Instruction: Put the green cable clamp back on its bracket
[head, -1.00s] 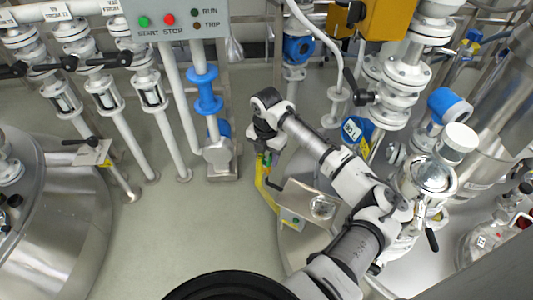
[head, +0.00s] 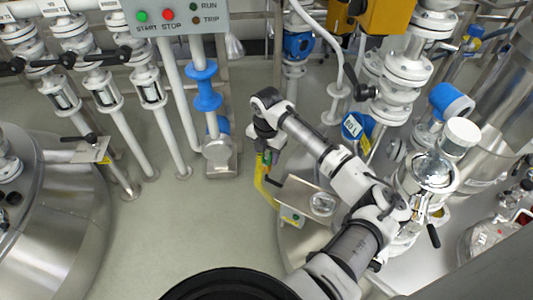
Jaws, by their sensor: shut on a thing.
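My gripper (head: 266,153) points down near the middle of the head view, above the left end of a small steel shelf. It is shut on the green cable clamp (head: 267,158), of which only a small green patch shows between the dark fingers. A curved yellow piece (head: 261,184) runs down from beside the fingers to the shelf's front; I cannot tell whether it touches the clamp. I cannot pick out the bracket with certainty.
The steel shelf (head: 298,197) carries a clear round object (head: 322,204); a small box with a green button (head: 291,216) is at its front. White pipes and a blue valve (head: 207,90) stand behind left. Steel vessels flank the scene. The floor (head: 185,230) at left is clear.

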